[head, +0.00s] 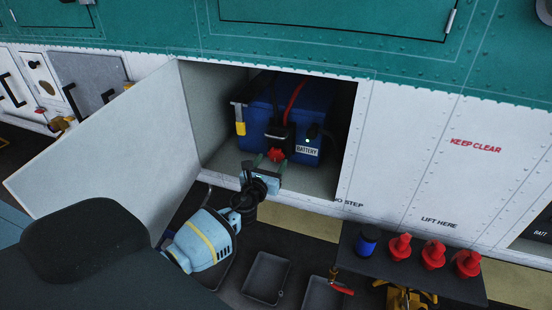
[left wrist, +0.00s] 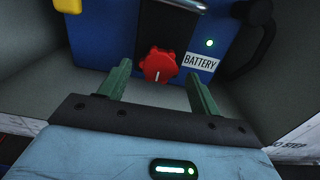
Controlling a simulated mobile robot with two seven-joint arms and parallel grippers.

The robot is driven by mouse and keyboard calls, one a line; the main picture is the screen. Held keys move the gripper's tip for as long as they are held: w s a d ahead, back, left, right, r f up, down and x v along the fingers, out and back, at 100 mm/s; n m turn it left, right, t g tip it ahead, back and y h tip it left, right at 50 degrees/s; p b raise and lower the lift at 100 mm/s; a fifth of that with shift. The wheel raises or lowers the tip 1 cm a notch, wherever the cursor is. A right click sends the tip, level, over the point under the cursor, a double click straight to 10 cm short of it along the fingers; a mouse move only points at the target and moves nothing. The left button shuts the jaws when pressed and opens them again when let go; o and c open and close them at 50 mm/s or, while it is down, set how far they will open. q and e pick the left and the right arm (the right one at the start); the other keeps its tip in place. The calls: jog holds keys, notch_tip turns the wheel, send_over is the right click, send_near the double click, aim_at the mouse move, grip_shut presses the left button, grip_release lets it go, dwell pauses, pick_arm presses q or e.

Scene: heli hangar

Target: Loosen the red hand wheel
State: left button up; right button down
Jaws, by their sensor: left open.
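The red hand wheel (head: 276,154) is on the front of the blue battery (head: 262,110) inside an open compartment. In the left wrist view the wheel (left wrist: 158,66) is a knobbed red disc with a white mark pointing down. My left gripper (head: 270,160) reaches into the compartment mouth. Its two green fingers (left wrist: 158,78) are spread, one to each side of the wheel's lower part, with nothing between them. They look short of the wheel, and I see no contact. My right gripper is in neither view.
The compartment door (head: 110,150) stands open at the left. Compartment walls rise on both sides of the battery. A yellow-handled part (head: 240,122) is at the battery's left. Below right, a dark shelf (head: 455,288) holds a blue cup (head: 366,240) and several red items. Trays (head: 266,278) lie below.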

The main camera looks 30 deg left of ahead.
aim_at(275, 156)
pick_arm(q)
jog(key=shift+x, duration=1)
jog(key=shift+w+a+b, duration=0.1)
jog(key=shift+w+b, duration=0.3)
jog(key=shift+w, duration=0.25)
jog(key=c, duration=0.9)
